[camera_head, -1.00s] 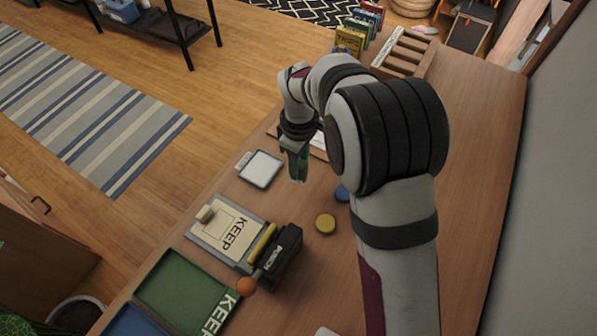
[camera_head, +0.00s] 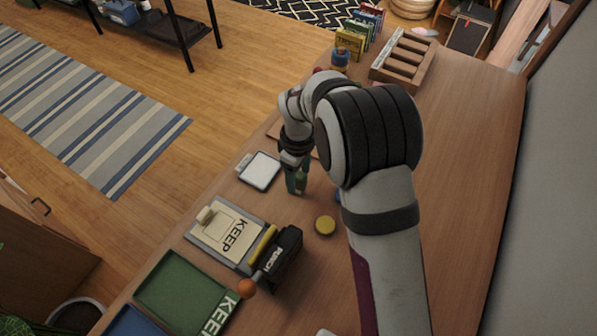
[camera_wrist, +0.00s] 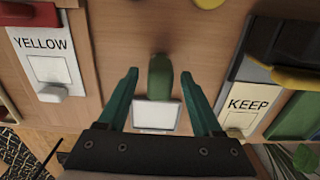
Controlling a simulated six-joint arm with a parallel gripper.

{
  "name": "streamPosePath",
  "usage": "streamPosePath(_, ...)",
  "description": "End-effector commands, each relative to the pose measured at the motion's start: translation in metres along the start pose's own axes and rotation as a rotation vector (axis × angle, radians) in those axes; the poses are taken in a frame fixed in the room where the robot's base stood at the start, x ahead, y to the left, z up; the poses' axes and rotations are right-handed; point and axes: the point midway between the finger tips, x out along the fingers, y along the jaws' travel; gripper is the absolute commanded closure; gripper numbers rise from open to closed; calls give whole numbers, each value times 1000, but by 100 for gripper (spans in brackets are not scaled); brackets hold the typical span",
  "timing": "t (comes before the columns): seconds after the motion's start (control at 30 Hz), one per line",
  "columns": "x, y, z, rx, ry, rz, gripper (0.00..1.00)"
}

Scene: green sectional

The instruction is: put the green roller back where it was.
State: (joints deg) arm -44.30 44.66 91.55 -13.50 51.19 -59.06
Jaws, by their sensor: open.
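The green roller (camera_wrist: 159,77) shows in the wrist view between my two teal fingers, with a gap on either side. In the head view it is a small green shape (camera_head: 301,183) beside the fingers, partly hard to tell from them. My gripper (camera_wrist: 159,73) is open, its fingertips on either side of the roller. In the head view my gripper (camera_head: 293,180) points down, low over the table next to the white pad (camera_head: 260,170). The pad also shows in the wrist view (camera_wrist: 157,116), just behind the roller. I cannot tell whether the roller touches the pad.
A yellow disc (camera_head: 325,224), a black punch (camera_head: 286,250), a KEEP clipboard (camera_head: 207,242) and an orange ball (camera_head: 247,287) stand nearer. A green tray (camera_head: 178,290) lies at the front left. A YELLOW card (camera_wrist: 47,62) lies left in the wrist view. The table's right side is clear.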

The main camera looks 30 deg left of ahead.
Motion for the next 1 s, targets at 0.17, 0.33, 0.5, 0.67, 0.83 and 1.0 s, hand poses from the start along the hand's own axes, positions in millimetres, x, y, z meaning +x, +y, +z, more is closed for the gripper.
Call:
streamPosePath(0.17,-28,1,-1,-1,3,4,33)
streamPosePath(0.33,-77,1,-1,0,4,4,33)
streamPosePath(0.5,-112,1,0,-1,2,3,33)
streamPosePath(0.67,-122,0,0,0,1,1,33)
streamPosePath(0.83,-143,2,38,178,10,-7,33)
streamPosePath(1.0,-194,-50,184,973,47,-62,33)
